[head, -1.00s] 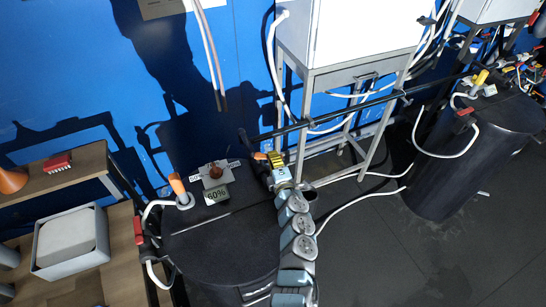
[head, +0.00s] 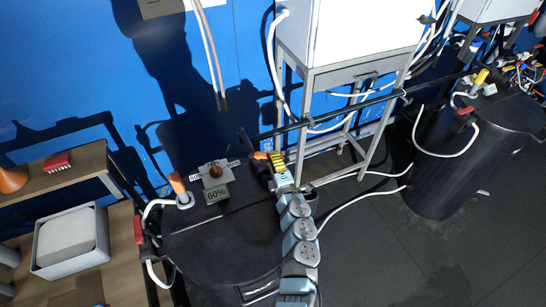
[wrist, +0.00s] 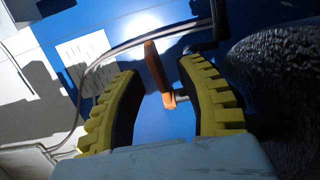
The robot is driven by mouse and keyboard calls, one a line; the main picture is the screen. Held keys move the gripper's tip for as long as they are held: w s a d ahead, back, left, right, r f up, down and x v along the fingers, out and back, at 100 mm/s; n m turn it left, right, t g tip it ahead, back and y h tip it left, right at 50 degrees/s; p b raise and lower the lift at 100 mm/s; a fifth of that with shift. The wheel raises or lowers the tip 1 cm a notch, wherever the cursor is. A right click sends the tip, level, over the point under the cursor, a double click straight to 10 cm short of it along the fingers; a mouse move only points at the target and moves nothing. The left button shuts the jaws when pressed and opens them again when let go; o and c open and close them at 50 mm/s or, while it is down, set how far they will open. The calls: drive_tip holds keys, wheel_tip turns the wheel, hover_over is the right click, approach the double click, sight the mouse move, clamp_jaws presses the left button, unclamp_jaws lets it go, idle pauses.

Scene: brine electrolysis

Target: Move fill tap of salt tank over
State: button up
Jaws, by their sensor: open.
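A black tank (head: 215,250) stands at lower centre in the head view, with a grey 60% display (head: 217,195) on its lid. I take it for the salt tank; its label is not readable. An orange tap handle (head: 259,155) shows at the lid's back right, beside my gripper (head: 272,160). In the wrist view the orange handle (wrist: 155,68) lies between the yellow fingers of my gripper (wrist: 160,90), apart from both. My gripper is open and holds nothing. Another orange-handled tap (head: 177,184) stands at the lid's left.
A brown knob (head: 215,170) sits behind the display. A grey-legged stand (head: 340,75) with a white box and a dark horizontal pipe (head: 340,120) are behind my gripper. A second black tank (head: 450,165) stands at right. A wooden shelf (head: 75,180) is at left.

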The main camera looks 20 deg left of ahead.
drive_tip(key=shift+v, duration=5.15)
